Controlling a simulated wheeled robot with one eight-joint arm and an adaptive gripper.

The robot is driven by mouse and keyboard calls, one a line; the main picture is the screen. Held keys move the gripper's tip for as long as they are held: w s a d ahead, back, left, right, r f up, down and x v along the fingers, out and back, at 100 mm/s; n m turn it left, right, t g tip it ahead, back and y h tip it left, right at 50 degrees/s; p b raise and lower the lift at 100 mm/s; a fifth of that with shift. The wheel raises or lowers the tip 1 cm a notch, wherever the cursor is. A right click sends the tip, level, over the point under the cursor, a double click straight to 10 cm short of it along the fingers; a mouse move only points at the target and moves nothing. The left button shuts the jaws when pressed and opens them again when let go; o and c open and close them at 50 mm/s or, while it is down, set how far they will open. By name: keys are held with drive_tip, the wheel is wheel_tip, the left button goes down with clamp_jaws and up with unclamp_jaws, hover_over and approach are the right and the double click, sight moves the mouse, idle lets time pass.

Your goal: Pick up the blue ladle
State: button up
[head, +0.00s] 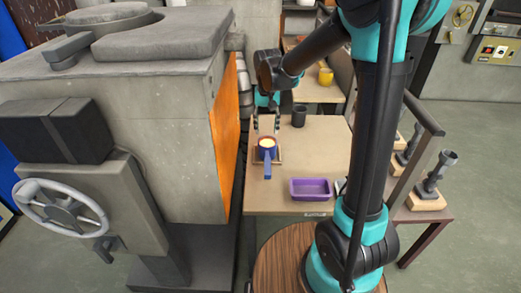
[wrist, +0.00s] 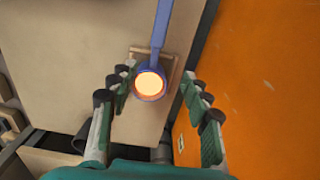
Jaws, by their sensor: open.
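The blue ladle (head: 267,160) rests on a small wooden stand (head: 277,156) on the tan table, at its left side. Its bowl holds something glowing pale yellow, and its handle points toward the table's near edge. In the wrist view the ladle (wrist: 160,35) has its round bowl near the middle and its handle running up. My gripper (head: 265,126) is just above and behind the bowl, pointing down. In the wrist view my open gripper (wrist: 156,84) has its fingers on either side of the bowl, apart from it. Nothing is held.
A purple tray (head: 311,188) lies to the right on the table (head: 310,145). A dark cup (head: 299,116) stands behind, near my gripper. An orange panel (head: 225,140) of the large grey machine (head: 160,110) rises close to the table's left edge. The table's middle is clear.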

sight(267, 158)
wheel_tip(267, 158, down, 11)
drive_tip(key=shift+f, duration=0.1)
drive_tip(key=shift+s+d+f, duration=0.15)
drive_tip(key=shift+f, duration=1.35)
drive_tip(key=shift+s+d+f, duration=0.15)
drive_tip(key=shift+f, duration=1.3)
drive_tip(key=shift+c, duration=0.3)
clamp_jaws()
